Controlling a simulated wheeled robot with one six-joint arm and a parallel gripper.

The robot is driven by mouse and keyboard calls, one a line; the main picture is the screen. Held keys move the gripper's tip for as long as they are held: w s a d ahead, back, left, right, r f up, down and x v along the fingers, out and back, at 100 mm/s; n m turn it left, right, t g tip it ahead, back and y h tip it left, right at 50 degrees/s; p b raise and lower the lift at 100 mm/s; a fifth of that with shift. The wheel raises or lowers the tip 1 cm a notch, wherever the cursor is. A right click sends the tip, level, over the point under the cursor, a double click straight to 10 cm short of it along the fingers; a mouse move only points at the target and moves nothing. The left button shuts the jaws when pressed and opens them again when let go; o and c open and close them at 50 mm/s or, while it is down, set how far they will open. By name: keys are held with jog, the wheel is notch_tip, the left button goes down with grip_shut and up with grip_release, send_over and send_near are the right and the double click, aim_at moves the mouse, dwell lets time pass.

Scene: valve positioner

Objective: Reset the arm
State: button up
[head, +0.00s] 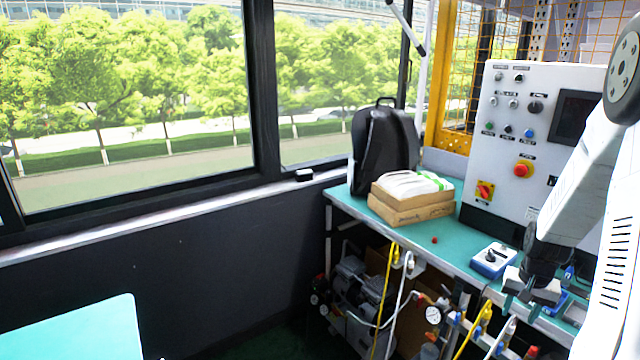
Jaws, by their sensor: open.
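My arm comes in from the right edge, white with a dark wrist. My gripper (521,306) points down at the front edge of the green-topped bench (455,247), its two fingers apart with nothing visible between them. A small blue and white box with a black knob (492,261) sits on the bench just left of my wrist. Part of a blue item (553,302) shows behind the gripper; most of it is hidden.
A grey control panel (515,140) with buttons and a red knob stands behind the bench. A cardboard box (410,206) with white packages and a black backpack (384,150) stand at its left end. Hoses and a gauge (433,315) hang below. Another green tabletop (75,330) is at lower left.

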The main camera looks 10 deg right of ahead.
jog(key=s+a+r+n, duration=0.3)
jog(key=s+a+r, duration=0.3)
jog(key=a, duration=0.5)
jog(key=s+a+r+n, duration=0.3)
jog(key=s+a+r, duration=0.3)
jog(key=a+r, duration=0.4)
jog(key=s+a+r+n, duration=0.3)
jog(key=s+a+r, duration=0.3)
jog(key=a+r, duration=0.3)
jog(key=a, duration=0.3)
jog(key=shift+t+y, duration=0.3)
jog(key=shift+t, duration=0.1)
